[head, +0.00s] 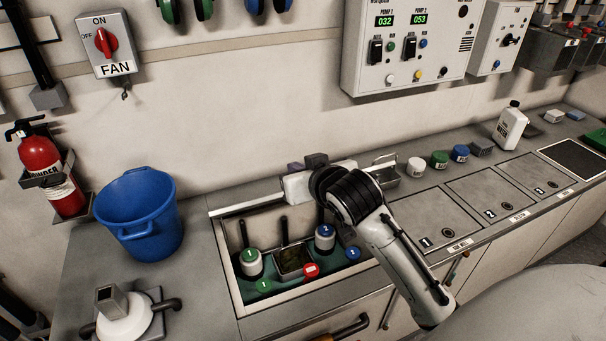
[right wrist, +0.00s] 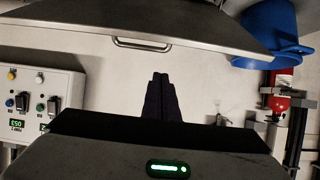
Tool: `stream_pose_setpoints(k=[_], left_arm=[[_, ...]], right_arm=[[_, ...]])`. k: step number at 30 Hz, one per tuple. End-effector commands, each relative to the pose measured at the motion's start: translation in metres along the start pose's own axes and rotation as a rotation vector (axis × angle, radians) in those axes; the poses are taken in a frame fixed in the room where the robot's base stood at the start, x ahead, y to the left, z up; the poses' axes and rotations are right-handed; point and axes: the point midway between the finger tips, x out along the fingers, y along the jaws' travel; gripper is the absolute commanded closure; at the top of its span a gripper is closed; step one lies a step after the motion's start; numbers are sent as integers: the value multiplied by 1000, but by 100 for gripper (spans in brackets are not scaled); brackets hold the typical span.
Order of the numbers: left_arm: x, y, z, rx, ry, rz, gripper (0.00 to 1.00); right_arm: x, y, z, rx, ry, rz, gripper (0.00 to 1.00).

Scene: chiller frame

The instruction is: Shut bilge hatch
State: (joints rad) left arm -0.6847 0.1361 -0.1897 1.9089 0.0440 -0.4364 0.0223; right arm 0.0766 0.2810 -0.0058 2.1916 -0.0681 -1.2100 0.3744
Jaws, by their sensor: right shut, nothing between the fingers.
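The bilge hatch is open. Its compartment shows in the counter in the head view, and a pale strip, which looks like the edge of the raised lid (head: 245,205), runs along its back rim. In the right wrist view the lid (right wrist: 200,25) is a grey slab across the top, with a metal handle (right wrist: 142,44). My right gripper (head: 310,162) is over the back right of the opening and hides part of the lid. Its fingers (right wrist: 162,78) are shut and empty, pointing toward the lid's edge; I cannot tell whether they touch it. My left gripper is not in view.
Inside the opening are green- and blue-capped canisters (head: 252,262), a tray (head: 292,263) and a red-topped item (head: 311,270). A blue bucket (head: 140,215) stands to the left. Closed numbered hatches (head: 490,195) lie to the right. The pump panel (head: 405,50) is on the wall above.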

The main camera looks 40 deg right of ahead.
Motion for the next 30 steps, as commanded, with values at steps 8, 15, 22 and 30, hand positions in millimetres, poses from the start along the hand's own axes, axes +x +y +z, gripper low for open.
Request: stream_pose_setpoints(k=[8, 15, 22, 30], left_arm=[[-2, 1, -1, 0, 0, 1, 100], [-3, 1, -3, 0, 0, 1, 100], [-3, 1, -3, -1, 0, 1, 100], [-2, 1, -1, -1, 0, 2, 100]], right_arm=[[42, -1, 12, -2, -7, -2, 100], [33, -1, 35, -1, -3, -2, 100], [31, -1, 38, -1, 0, -2, 100], [32, -2, 40, -1, 1, -3, 100]])
